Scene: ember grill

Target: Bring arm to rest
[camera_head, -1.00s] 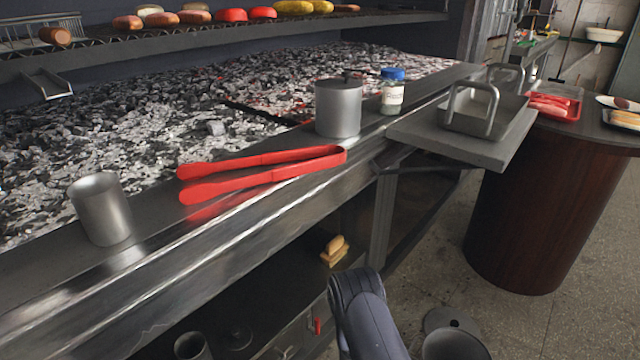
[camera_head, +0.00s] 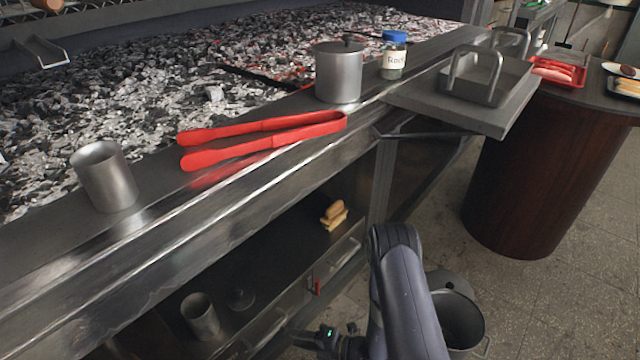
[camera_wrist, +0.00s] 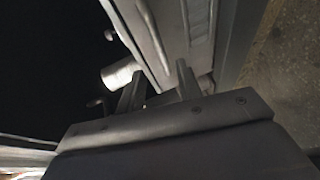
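My arm (camera_head: 402,290) rises at the bottom of the head view, in front of the grill counter. Its wrist part (camera_head: 328,338), with a small green light, shows low beside the lower shelf. In the wrist view my gripper (camera_wrist: 158,82) has its two fingers apart with nothing seen between them. A pale metal cylinder (camera_wrist: 118,74) shows beyond the left finger; I cannot tell how far off it is. The fingertips are not clear in the head view.
Red tongs (camera_head: 265,138), a metal cup (camera_head: 106,177), a lidded pot (camera_head: 339,73) and a blue-capped jar (camera_head: 394,56) stand on the counter edge. Below, the shelf holds another cup (camera_head: 200,317) and bread (camera_head: 334,214). A bin (camera_head: 462,318) stands right of my arm.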

